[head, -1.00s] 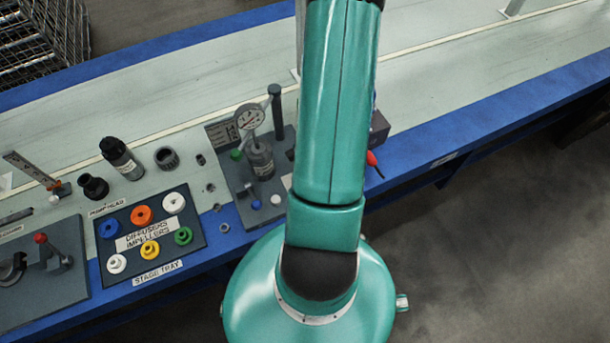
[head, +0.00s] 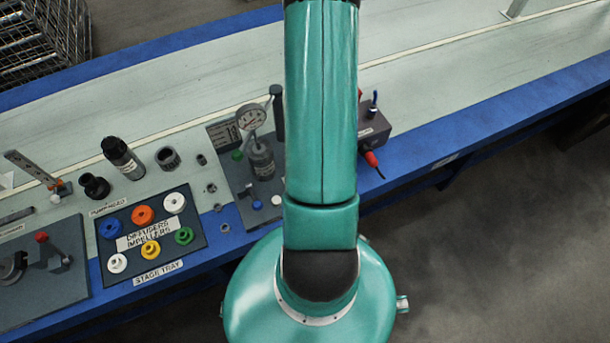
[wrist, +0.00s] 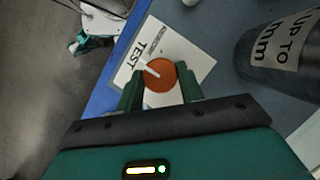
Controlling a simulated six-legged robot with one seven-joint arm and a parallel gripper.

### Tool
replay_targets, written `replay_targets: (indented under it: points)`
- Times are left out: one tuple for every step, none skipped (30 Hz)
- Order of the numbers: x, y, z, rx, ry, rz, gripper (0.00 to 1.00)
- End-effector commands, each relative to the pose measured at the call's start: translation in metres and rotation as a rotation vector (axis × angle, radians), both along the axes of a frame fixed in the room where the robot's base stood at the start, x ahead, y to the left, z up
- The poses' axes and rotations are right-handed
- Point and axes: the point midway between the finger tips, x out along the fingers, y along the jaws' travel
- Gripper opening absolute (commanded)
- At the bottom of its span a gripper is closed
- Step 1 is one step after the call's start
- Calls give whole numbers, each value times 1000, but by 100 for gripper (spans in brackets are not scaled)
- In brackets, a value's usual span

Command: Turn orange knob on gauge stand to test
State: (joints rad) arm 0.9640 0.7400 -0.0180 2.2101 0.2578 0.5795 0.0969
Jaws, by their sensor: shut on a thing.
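The orange knob (wrist: 160,85) with a white pointer line sits between the two green fingers of my gripper (wrist: 160,88) in the wrist view. The gripper is shut on it. The pointer line slants up and left, toward the printed word TEST on the white label plate (wrist: 188,55). In the head view my arm hides the knob and the gripper. The gauge stand (head: 236,195) shows to the left of my arm, with a round dial gauge (head: 250,117) on it.
A dark cylinder (wrist: 280,55) stands close to the right of the gripper in the wrist view. A dark box (head: 373,133) with a red connector is right of my arm. The stage tray (head: 200,240) with several coloured rings lies to the left.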

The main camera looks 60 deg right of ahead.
Motion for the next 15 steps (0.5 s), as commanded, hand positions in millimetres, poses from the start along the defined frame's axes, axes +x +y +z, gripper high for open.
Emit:
replay_targets:
  points:
    - [0,0,0,1,0,0,15]
    - [0,0,0,1,-1,0,15]
    - [0,0,0,1,-1,0,41]
    - [0,0,0,1,-1,0,47]
    - [0,0,0,1,-1,0,53]
    - [0,0,0,1,-1,0,59]
    - [0,0,0,1,-1,0,59]
    - [0,0,0,1,0,-1,59]
    - [0,0,0,1,0,-1,59]
    - [0,0,0,1,0,-1,59]
    - [0,0,0,0,-1,-1,59]
    - [0,0,0,0,-1,-1,59]
    - [0,0,0,0,-1,-1,59]
    - [0,0,0,0,-1,-1,59]
    - [0,0,1,0,-1,-1,59]
